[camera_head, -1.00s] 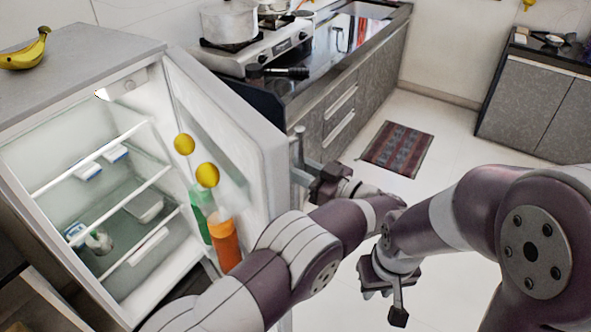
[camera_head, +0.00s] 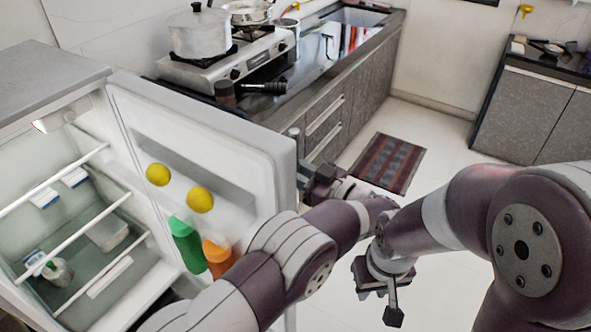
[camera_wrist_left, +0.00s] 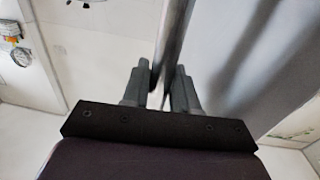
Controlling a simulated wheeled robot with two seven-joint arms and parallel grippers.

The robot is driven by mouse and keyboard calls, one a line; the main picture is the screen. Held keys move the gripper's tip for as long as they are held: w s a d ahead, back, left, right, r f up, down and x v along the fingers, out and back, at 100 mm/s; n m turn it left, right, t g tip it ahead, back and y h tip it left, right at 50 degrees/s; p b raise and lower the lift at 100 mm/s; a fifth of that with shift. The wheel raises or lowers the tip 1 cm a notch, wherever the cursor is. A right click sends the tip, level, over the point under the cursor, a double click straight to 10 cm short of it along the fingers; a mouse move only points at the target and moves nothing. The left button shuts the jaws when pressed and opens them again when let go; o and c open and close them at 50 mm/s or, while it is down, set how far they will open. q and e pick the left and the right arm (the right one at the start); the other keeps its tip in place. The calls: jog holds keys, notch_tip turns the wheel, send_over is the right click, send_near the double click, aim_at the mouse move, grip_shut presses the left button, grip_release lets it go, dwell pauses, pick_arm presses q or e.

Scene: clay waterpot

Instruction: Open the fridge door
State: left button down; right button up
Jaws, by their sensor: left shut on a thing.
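The fridge (camera_head: 40,85) is at the left of the head view with its shelves in sight. Its door (camera_head: 270,150) stands wide open, inner side facing me. My left gripper (camera_head: 308,176) is at the door's outer edge, shut on the upright metal handle (camera_head: 297,138). In the left wrist view the handle (camera_wrist_left: 174,35) runs between the two fingers of the left gripper (camera_wrist_left: 165,82). My left forearm hides the lower door. My right gripper (camera_head: 378,292) hangs over the floor, away from the fridge; its jaw gap is unclear.
Two yellow round items (camera_head: 200,199), a green bottle (camera_head: 187,243) and an orange bottle (camera_head: 217,256) sit in the door. A stove (camera_head: 230,68) with a pot (camera_head: 200,32) stands on the counter behind the door. A rug (camera_head: 388,162) lies on the otherwise clear floor.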

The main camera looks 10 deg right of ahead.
pick_arm(q)
jog(key=shift+w+d, duration=0.15)
jog(key=shift+w, duration=0.05)
pick_arm(e)
jog(key=shift+w+d, duration=0.1)
jog(key=shift+w, duration=0.05)
pick_arm(q)
jog(key=c, duration=1)
grip_release()
pick_arm(e)
jog(key=shift+d+r, duration=0.1)
